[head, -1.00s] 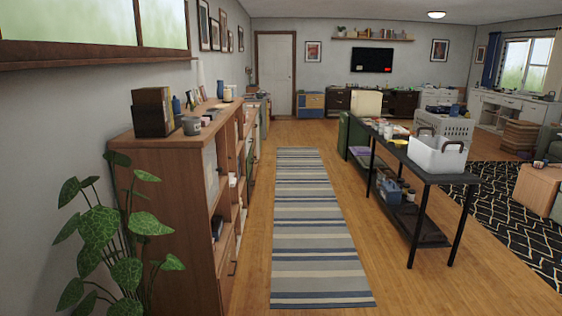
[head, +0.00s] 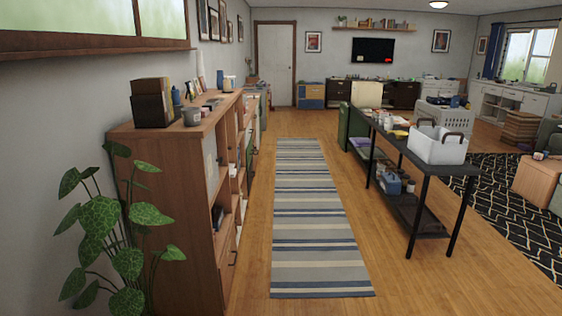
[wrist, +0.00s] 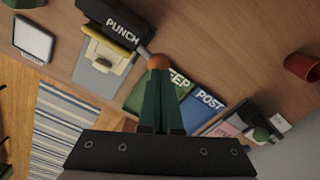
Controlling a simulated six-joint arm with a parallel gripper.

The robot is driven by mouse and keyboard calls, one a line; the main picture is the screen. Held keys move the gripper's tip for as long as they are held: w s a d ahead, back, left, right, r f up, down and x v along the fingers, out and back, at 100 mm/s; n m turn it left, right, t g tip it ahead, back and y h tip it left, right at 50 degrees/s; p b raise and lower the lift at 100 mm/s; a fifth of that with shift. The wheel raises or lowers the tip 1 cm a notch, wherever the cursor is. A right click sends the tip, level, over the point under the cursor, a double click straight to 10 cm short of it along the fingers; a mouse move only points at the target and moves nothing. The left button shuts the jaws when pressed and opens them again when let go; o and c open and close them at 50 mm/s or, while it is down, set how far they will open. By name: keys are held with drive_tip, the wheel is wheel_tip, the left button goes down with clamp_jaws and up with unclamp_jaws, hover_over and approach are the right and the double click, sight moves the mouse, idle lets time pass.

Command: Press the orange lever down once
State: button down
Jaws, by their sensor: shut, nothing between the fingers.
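The orange lever shows in the wrist view as a round orange knob (wrist: 158,62) on a short grey rod. The rod joins a black block lettered PUNCH (wrist: 110,22) at the upper left. My gripper (wrist: 159,74) has its green fingers together and empty. The fingertips overlap the lower edge of the knob in the picture. I cannot tell whether they touch it or are just in front of it. The gripper is not in the head view, and I cannot make out the lever there.
In the wrist view, a green panel ending in EEP (wrist: 172,90) and a blue POST panel (wrist: 205,102) lie beside the fingers on wood. A red cup (wrist: 302,67) is right. In the head view, a wooden bookcase (head: 170,190) stands left of a striped rug (head: 315,225).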

drive_tip(key=shift+a+f, duration=0.15)
drive_tip(key=shift+f, duration=2.8)
wheel_tip(320, 180, up, 12)
drive_tip(key=s+d+m+y, duration=0.1)
drive_tip(key=s+d+m, duration=0.3)
drive_tip(key=d, duration=0.4)
drive_tip(key=s+d+m, duration=0.3)
drive_tip(key=d+m, duration=0.4)
drive_tip(key=d, duration=0.2)
drive_tip(key=shift+s+f+m+y, duration=0.3)
drive_tip(key=shift+s+f+y, duration=0.05)
drive_tip(key=shift+y, duration=0.05)
